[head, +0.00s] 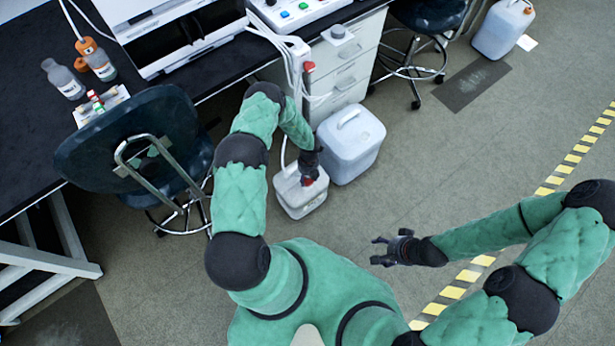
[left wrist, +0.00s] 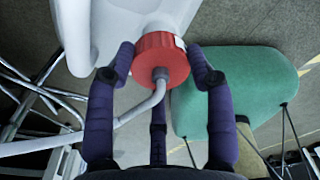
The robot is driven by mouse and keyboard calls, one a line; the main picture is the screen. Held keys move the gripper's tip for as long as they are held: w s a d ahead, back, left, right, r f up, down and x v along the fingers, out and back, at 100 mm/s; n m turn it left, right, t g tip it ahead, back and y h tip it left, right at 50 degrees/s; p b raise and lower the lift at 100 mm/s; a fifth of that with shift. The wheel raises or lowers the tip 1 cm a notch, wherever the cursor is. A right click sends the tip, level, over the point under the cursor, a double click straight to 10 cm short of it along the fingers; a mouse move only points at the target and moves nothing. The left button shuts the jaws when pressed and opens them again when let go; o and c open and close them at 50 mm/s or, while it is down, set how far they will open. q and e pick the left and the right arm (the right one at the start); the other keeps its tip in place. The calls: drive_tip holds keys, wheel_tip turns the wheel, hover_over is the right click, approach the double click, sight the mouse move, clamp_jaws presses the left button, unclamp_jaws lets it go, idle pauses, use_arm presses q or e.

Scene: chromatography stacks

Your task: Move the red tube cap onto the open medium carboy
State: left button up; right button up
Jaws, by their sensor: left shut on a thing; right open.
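My left gripper (head: 309,172) is shut on the red tube cap (left wrist: 160,60), with fingers on both sides of it and a pale tube coming out of its middle. In the head view the cap (head: 308,182) shows just below the fingers, over the top of the smaller white carboy (head: 301,203). In the left wrist view a white carboy (left wrist: 100,30) lies right behind the cap; whether the cap is seated on its neck I cannot tell. A larger whitish carboy (head: 350,150) stands just behind, its opening not clear. My right gripper (head: 386,248) is open and empty, right of the carboys.
A drawer cabinet (head: 345,65) and black bench (head: 30,130) stand behind, with another red cap (head: 308,67) on tubing. A dark chair (head: 130,145) is close on the left. Another carboy (head: 502,30) stands far right.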

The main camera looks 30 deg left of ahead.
use_arm(q)
drive_tip(key=shift+f, duration=0.35)
idle(0.3)
drive_tip(key=shift+f, duration=0.65)
drive_tip(key=shift+f, duration=0.2)
drive_tip(key=shift+f, duration=0.25)
drive_tip(key=shift+c, duration=0.6)
drive_tip(key=o, duration=1.8)
drive_tip(key=shift+c, duration=0.2)
drive_tip(key=shift+r, duration=0.15)
